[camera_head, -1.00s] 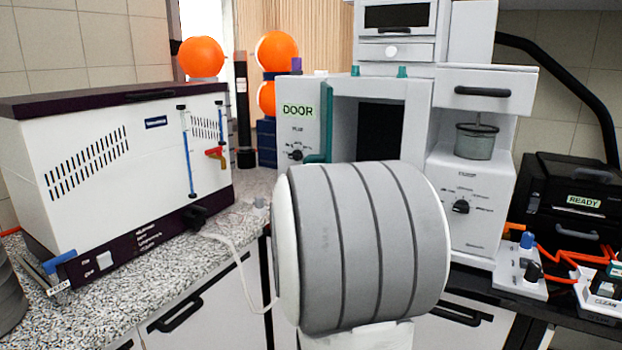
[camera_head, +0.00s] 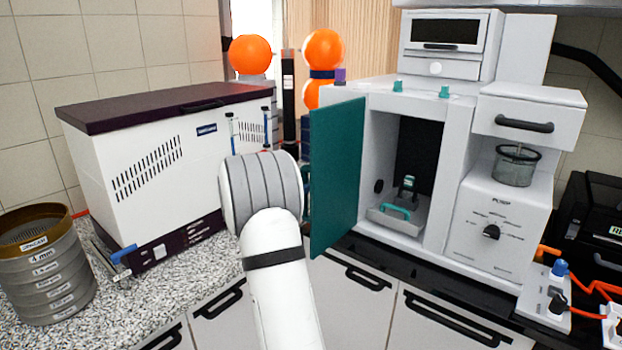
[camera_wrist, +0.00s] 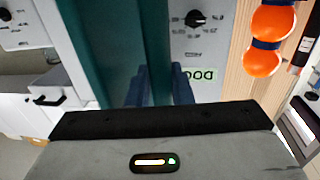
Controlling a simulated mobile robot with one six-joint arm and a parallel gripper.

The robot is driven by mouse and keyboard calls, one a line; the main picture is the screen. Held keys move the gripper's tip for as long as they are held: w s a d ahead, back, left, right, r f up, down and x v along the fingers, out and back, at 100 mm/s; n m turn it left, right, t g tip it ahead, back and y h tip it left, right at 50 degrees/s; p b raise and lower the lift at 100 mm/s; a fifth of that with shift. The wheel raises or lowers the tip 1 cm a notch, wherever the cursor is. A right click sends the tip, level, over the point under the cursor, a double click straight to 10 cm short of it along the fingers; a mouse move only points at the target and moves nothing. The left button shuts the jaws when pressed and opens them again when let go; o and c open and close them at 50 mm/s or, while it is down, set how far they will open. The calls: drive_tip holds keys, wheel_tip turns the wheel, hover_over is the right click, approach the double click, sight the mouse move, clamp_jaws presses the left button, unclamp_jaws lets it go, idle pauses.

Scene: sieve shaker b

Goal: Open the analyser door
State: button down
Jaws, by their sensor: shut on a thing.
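The analyser door (camera_head: 336,180) is a tall teal panel on the left side of the grey-white analyser (camera_head: 455,125). It stands swung outward, and the chamber behind it is open to view. Inside sits a small tray (camera_head: 405,222) with a teal handle. In the wrist view the door (camera_wrist: 105,45) runs down to my gripper (camera_wrist: 160,90). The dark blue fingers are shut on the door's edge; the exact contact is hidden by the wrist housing. In the head view my grey wrist and white arm hide most of the gripper.
A white box unit with a dark lid (camera_head: 150,150) stands left on the speckled counter. A sieve stack (camera_head: 45,265) is at the front left. Orange balls (camera_head: 323,48) stand behind the door. A pump unit (camera_head: 505,215) is right of the chamber.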

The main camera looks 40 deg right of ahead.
drive_tip(key=shift+w+d+r+m+g+p, duration=0.1)
drive_tip(key=shift+w+r+m+g+p, duration=0.05)
drive_tip(key=shift+w+m+g+p, duration=0.45)
drive_tip(key=c, duration=1.6)
unclamp_jaws()
drive_tip(key=shift+s+d, duration=0.1)
drive_tip(key=shift+s, duration=0.05)
drive_tip(key=a, duration=0.2)
drive_tip(key=a+b, duration=0.1)
drive_tip(key=a, duration=0.2)
drive_tip(key=a+b, duration=0.1)
drive_tip(key=a, duration=0.2)
drive_tip(key=shift+w, duration=0.25)
